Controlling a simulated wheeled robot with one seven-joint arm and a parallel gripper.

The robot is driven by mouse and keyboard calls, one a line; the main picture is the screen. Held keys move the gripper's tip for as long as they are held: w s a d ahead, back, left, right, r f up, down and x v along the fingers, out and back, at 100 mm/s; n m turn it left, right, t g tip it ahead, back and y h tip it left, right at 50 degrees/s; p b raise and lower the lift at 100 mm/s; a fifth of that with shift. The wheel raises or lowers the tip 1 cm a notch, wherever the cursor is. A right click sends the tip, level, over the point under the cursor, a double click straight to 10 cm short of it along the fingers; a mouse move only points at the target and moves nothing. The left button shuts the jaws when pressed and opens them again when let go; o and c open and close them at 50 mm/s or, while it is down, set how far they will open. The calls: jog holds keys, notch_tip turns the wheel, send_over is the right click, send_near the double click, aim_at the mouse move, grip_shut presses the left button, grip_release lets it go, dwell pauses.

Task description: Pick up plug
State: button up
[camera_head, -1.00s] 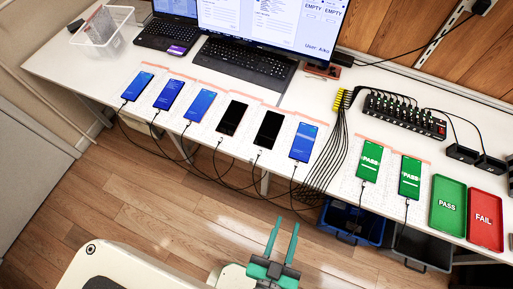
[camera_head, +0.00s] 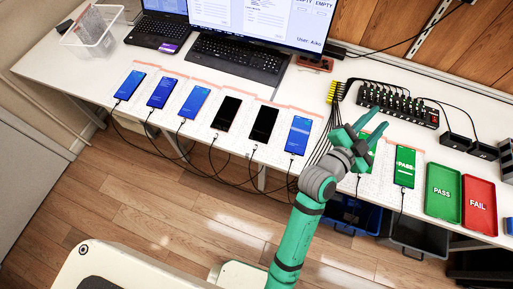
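My gripper (camera_head: 382,116) is above the right part of the table, its two green fingers apart and nothing between them. Another plug (camera_head: 403,189) is at the right green PASS phone (camera_head: 404,168). The left green PASS phone (camera_head: 371,158) is partly hidden by my gripper and wrist. Its cable shows below it. Which plug is meant cannot be told.
Several other phones (camera_head: 231,113) lie in a row to the left. A black hub (camera_head: 400,103) with plugged cables is behind my gripper. Green PASS (camera_head: 444,212) and red FAIL (camera_head: 480,226) trays lie at right. Bins (camera_head: 419,238) are under the table. Loose cables hang over the front edge.

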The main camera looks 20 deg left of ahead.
jog(key=w+d+r+m+g+h, duration=0.2)
jog(key=w+r+m+g, duration=0.1)
jog(key=m, duration=0.4)
jog(key=m+g+y, duration=1.1)
jog(key=m+g, duration=0.2)
jog(key=m, duration=0.5)
send_over(254, 147)
notch_tip(254, 147, down, 18)
jog(key=shift+d+r, duration=0.1)
jog(key=shift+d, duration=0.05)
jog(key=shift+w+f, duration=0.1)
jog(key=shift+f, duration=2.9)
jog(key=shift+d, duration=0.2)
jog(key=shift+a+n, duration=0.25)
jog(key=shift+n, duration=0.05)
jog(key=shift+f, duration=0.15)
